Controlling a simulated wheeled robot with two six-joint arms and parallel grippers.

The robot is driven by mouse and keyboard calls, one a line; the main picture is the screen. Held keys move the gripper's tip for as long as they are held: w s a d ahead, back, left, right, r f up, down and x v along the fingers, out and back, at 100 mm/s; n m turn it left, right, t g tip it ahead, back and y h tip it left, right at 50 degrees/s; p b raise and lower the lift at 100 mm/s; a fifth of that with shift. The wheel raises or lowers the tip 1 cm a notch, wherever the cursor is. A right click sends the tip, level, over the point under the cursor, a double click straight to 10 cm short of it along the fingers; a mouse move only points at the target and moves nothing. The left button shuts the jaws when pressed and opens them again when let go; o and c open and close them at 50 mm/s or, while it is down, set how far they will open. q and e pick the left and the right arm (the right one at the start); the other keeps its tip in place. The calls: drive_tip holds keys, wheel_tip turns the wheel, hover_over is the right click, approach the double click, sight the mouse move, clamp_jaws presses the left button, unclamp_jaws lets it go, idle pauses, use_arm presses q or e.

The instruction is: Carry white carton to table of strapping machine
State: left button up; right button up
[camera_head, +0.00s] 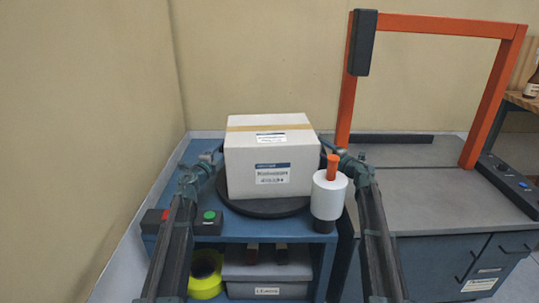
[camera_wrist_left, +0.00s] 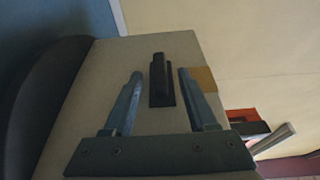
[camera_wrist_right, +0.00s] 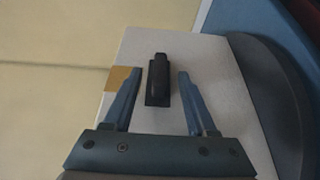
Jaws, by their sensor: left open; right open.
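The white carton (camera_head: 262,150), with a tan tape strip on top and labels, sits upright on a dark round turntable (camera_head: 265,207) on a blue stand. My left gripper (camera_head: 217,153) is at the carton's left side; in the left wrist view its open fingers (camera_wrist_left: 158,85) straddle a dark handle (camera_wrist_left: 160,82) on the carton. My right gripper (camera_head: 335,150) is at the right side; in the right wrist view its open fingers (camera_wrist_right: 155,85) straddle a similar dark handle (camera_wrist_right: 158,80). The strapping machine's table (camera_head: 420,185) is grey and stands to the right under an orange arch (camera_head: 345,110).
A white roll with an orange handle (camera_head: 329,195) stands at the stand's front right corner, close to my right arm. A button box (camera_head: 208,222) is at the front left. Yellow tape (camera_head: 205,275) and a grey bin (camera_head: 265,270) are below. The machine table is mostly clear.

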use_arm(q)
drive_tip(key=shift+x, duration=1.25)
use_arm(e)
drive_tip(key=shift+x, duration=1.3)
use_arm(q)
clamp_jaws()
use_arm(e)
clamp_jaws()
drive_tip(key=shift+d, duration=0.1)
